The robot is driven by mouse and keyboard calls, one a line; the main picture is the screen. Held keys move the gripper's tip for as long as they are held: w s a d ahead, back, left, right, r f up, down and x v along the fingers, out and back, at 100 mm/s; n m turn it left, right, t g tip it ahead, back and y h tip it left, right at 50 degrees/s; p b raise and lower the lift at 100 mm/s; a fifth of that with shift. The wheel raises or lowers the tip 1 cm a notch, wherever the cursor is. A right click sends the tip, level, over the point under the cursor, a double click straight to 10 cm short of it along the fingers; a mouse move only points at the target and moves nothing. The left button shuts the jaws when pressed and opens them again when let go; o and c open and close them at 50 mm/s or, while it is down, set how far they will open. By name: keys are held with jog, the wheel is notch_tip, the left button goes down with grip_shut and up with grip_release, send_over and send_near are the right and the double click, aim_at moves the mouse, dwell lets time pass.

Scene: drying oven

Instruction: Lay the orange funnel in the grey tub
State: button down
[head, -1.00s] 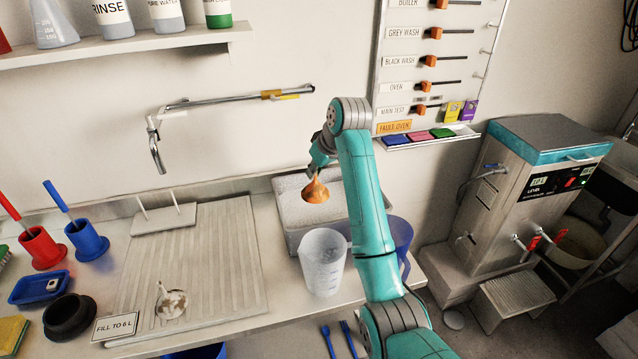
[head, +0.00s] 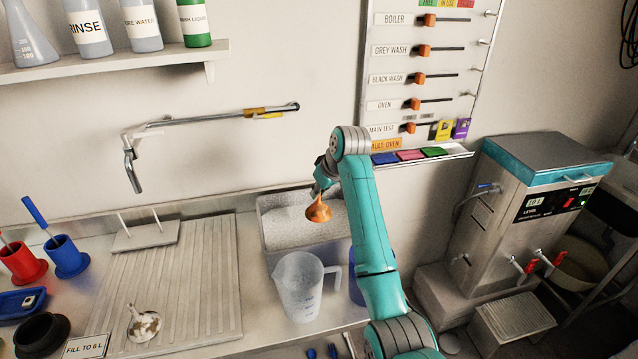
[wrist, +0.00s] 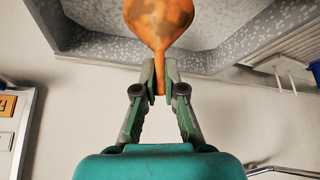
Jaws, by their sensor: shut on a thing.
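The orange funnel (head: 318,210), with brownish stains, is in my gripper (head: 322,186). In the wrist view my gripper (wrist: 160,78) is shut on the narrow stem of the funnel (wrist: 158,22), and the wide cone points away from the fingers. The grey tub (head: 264,232), speckled inside, stands against the wall behind the clear jug. The funnel shows in front of the tub's interior in the head view, seemingly above it; its exact height is unclear. The tub's speckled wall (wrist: 85,30) fills the upper wrist view. My arm hides the tub's right part.
A clear jug (head: 302,285) stands in front of the tub, with a blue jug (head: 355,285) partly hidden behind my arm. A stained pale funnel (head: 143,325) lies on the ribbed drainboard (head: 205,270). A tap (head: 130,165) is on the wall at left.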

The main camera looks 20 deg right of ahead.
jog(key=shift+f, duration=0.6)
jog(key=c, duration=1.2)
grip_release()
jog(key=shift+r, duration=0.1)
jog(key=v, duration=1.2)
